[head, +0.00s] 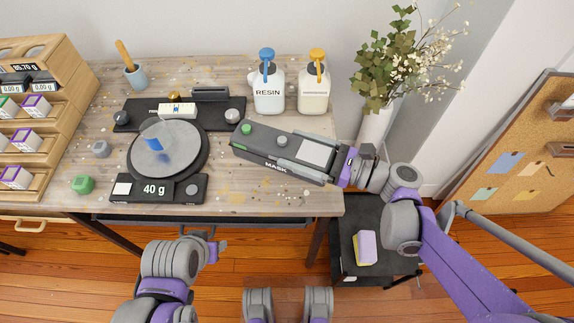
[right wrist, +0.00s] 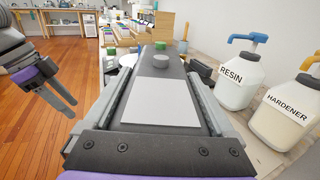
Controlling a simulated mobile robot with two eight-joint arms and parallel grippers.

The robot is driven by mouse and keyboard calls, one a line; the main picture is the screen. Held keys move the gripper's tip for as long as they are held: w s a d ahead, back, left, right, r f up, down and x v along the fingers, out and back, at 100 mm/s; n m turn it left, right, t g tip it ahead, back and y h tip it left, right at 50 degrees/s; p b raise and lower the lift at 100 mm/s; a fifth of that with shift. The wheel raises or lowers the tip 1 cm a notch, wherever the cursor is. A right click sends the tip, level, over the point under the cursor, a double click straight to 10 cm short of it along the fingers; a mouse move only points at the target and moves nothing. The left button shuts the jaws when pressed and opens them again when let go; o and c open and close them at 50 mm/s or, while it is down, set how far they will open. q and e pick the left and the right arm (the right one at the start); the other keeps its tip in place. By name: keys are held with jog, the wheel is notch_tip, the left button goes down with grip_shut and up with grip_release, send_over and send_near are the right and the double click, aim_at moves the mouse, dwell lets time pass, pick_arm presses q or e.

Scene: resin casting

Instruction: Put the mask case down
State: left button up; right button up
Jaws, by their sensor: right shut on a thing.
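The mask case (head: 262,146) is a long dark box with "MASK" on its side, a green knob, a grey knob and a pale panel on top. My right gripper (head: 306,153) is shut on its right end, one finger along each long side. The case is level over the right part of the table (head: 250,205); I cannot tell whether its underside touches. In the right wrist view the case (right wrist: 161,75) extends straight ahead between the fingers. My left gripper (head: 217,247) is empty and open in front of the table's front edge; it also shows in the right wrist view (right wrist: 62,92).
A round scale (head: 190,187) reading 40 g, with a cup holding blue, stands left of the case. Resin (head: 269,92) and hardener (head: 313,92) bottles stand behind it. A plant vase (head: 373,125) is at the right. The table's front right corner is bare.

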notch_tip(320, 180, down, 3)
jog(key=shift+d+f+b, duration=0.1)
jog(key=shift+f+b, duration=0.1)
jog(key=shift+b, duration=0.25)
pick_arm(q)
jog(key=shift+w+f+b, duration=0.15)
jog(key=shift+f+b, duration=0.55)
jog(key=shift+f, duration=1)
pick_arm(e)
jog(key=shift+f, duration=2.1)
jog(key=shift+f, duration=0.15)
jog(key=o, duration=1.3)
jog(key=shift+c, duration=0.2)
pick_arm(q)
jog(key=shift+f, duration=0.15)
pick_arm(e)
jog(key=shift+r, duration=0.2)
pick_arm(q)
jog(key=shift+r+p, duration=0.5)
jog(key=shift+r, duration=0.2)
pick_arm(e)
jog(key=v, duration=1.2)
jog(key=shift+s+f, duration=0.1)
